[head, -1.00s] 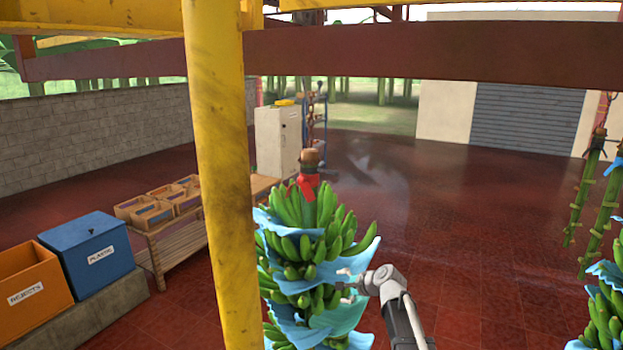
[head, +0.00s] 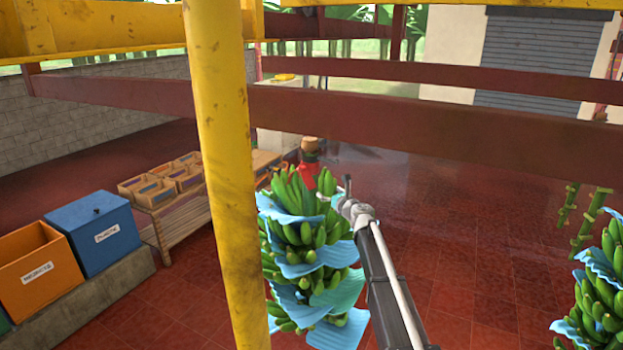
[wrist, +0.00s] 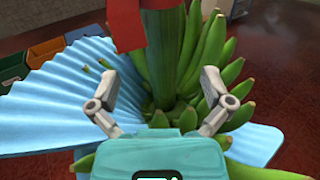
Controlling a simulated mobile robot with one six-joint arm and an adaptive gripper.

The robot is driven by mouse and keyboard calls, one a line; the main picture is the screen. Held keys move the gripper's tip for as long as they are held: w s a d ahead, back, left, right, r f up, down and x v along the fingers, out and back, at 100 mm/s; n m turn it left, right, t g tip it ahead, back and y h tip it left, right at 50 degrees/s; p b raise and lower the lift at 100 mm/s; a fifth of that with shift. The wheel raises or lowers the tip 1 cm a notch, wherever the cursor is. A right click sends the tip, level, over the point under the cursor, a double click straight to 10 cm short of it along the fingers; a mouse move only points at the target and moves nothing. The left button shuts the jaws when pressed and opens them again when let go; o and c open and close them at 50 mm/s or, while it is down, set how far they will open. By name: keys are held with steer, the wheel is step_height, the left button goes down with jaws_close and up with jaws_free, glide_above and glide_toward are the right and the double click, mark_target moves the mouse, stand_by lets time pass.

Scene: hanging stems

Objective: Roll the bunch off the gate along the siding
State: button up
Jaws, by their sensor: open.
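The green banana bunch (head: 300,240) hangs upright with blue sheets between its hands, just right of the yellow post. A red band (head: 308,175) with a rounded brown piece above it shows at its top. My gripper (head: 341,195) is at the bunch's upper right side, open. In the wrist view the open fingers (wrist: 159,80) stand either side of the green stem (wrist: 166,60), not closed on it. A red strip (wrist: 126,22) hangs at the stem there. A dark red beam (head: 420,128) crosses above the bunch. I cannot tell which rail is the gate or the siding.
A yellow post (head: 222,170) stands close in front, left of the bunch. Another bunch (head: 600,290) hangs at the right edge. An orange rejects bin (head: 38,270), a blue plastic bin (head: 88,232) and a crate rack (head: 180,222) stand left. Red tiled floor between the bunches is open.

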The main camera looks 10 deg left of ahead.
mark_target(314, 180)
steer(key=shift+w, duration=0.1)
steer(key=x, duration=1.3)
steer(key=shift+w+a, duration=0.2)
steer(key=shift+a, duration=0.05)
steer(key=shift+c, duration=0.3)
